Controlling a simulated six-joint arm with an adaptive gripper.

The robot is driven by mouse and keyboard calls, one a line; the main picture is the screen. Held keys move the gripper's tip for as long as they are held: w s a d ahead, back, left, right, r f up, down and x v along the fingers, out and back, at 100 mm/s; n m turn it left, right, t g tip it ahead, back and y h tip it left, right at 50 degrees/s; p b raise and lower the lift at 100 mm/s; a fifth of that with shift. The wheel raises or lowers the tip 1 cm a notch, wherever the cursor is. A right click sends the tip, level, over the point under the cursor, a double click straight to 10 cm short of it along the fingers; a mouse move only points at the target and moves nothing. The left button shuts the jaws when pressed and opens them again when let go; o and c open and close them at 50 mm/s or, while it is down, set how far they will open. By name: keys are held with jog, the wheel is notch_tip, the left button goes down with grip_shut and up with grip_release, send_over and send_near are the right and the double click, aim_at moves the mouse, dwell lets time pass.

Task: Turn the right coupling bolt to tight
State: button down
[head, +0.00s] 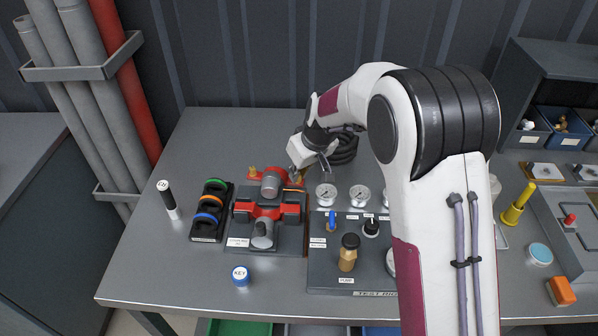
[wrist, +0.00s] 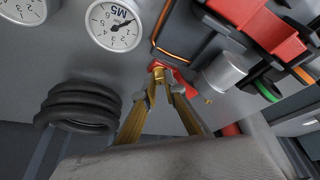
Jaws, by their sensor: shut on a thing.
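The red pump assembly (head: 266,210) with grey cylinders stands on a dark base left of centre in the head view. Its red coupling flange holds a brass left bolt (head: 252,170). My gripper (head: 298,177) reaches down to the flange's right end and largely hides the right coupling bolt there. In the wrist view, my gripper (wrist: 162,88) has its fingertips closed around the brass right coupling bolt (wrist: 157,69), beside the red flange and a grey cylinder (wrist: 220,75). How far the bolt is turned cannot be told.
Gauges (head: 326,194) stand just right of the bolt, above a test panel with a brass fitting (head: 348,253). A coiled black hose (head: 343,147) lies behind my gripper; it also shows in the wrist view (wrist: 80,105). Coloured rings (head: 210,210) sit left of the pump.

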jog(key=shift+m+h, duration=0.3)
jog(key=shift+m, duration=0.7)
jog(key=c, duration=2.4)
grip_release()
jog(key=v, duration=1.2)
jog(key=shift+s, duration=0.25)
jog(key=shift+f, duration=0.1)
